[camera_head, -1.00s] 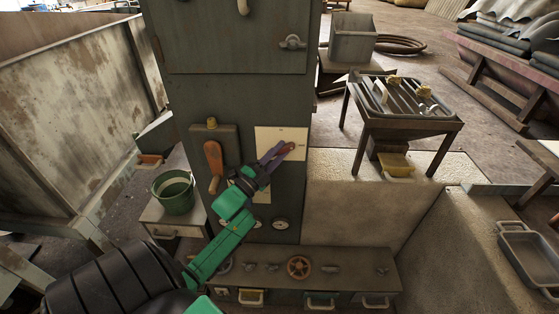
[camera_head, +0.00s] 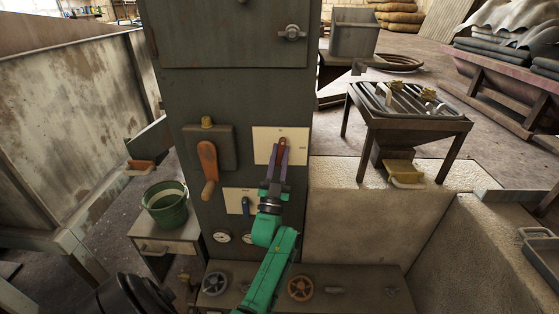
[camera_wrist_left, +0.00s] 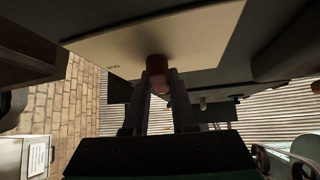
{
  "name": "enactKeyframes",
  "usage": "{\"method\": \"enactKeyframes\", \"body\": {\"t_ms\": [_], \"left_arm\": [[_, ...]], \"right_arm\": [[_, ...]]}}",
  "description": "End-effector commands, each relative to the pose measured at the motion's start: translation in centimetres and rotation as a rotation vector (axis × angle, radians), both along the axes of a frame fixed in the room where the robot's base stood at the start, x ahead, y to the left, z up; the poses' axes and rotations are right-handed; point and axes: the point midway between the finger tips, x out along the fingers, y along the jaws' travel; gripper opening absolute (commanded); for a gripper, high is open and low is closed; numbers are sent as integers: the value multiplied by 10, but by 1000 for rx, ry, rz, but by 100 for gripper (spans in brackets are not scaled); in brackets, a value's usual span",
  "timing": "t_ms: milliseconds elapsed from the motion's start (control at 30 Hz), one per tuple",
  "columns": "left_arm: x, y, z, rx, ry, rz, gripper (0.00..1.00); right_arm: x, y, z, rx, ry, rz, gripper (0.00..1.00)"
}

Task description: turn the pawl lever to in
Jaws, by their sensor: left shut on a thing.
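The pawl lever (camera_head: 283,145), a reddish-brown handle, stands about upright on a cream plate (camera_head: 263,134) on the dark green cabinet front. Small marks are printed on the plate, too small to read in the head view. My left gripper (camera_head: 281,158) reaches up from below and is shut on the lever, its purple-grey fingers on either side. In the left wrist view, the lever's rounded red-brown end (camera_wrist_left: 157,66) shows between the fingertips, in front of the cream plate (camera_wrist_left: 190,40). My right gripper is not in view.
An orange lever (camera_head: 207,160) is on the cabinet left of the plate. Handwheels (camera_head: 300,288) sit on the low bench. A green bucket (camera_head: 167,207) stands at left.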

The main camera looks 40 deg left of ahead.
Motion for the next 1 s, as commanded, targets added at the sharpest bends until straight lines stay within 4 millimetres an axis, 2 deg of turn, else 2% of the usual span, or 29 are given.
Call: {"method": "enactKeyframes", "body": {"t_ms": [33, 300, 867, 900, 967, 1000], "left_arm": [[0, 0, -3, -27, -15, 0, 0], [1, 0, -2, -119, -85, 0, 0], [1, -1, -2, -146, -105, -1, 0], [1, 0, -2, -146, -105, -1, 33], [1, -1, -2, -145, -104, 0, 55], [1, -1, -2, -145, -105, 0, 55]], "right_arm": [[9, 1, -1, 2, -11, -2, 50], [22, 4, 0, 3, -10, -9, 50], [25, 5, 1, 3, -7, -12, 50], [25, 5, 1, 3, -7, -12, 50], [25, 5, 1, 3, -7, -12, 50], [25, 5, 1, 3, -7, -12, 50]]}}
